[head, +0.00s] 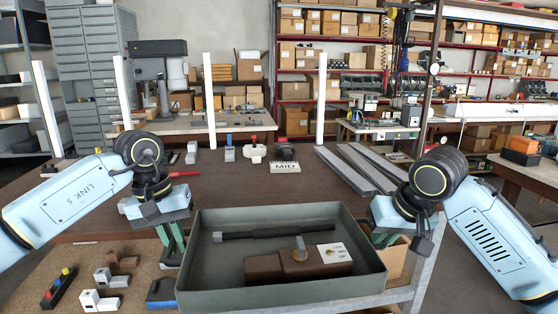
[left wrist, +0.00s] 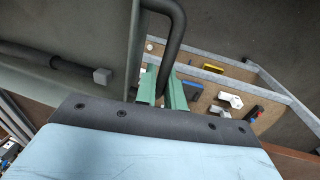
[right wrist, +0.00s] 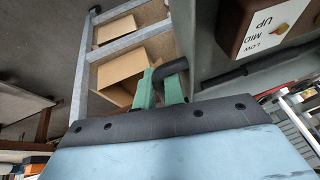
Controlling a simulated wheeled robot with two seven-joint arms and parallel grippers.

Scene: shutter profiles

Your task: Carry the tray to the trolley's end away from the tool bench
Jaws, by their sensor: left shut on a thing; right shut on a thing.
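The grey-green tray (head: 285,297) is held between my two grippers, roughly level in the head view. It carries a black bar (head: 280,235) with a grey end and a brown block (head: 265,268) with a grey knob and a white label. My left gripper (head: 172,240) is shut on the tray's left handle, a black bar (left wrist: 176,40) in the left wrist view. My right gripper (head: 383,238) is shut on the right handle (right wrist: 172,68). The trolley top (head: 70,268) with its grey metal frame (head: 427,265) lies below and around the tray, partly hidden by it.
White-and-brown clamps (head: 100,300), a black button box (head: 60,287) and a blue block (head: 160,292) are left of the tray. A cardboard box (head: 395,260) is at right.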

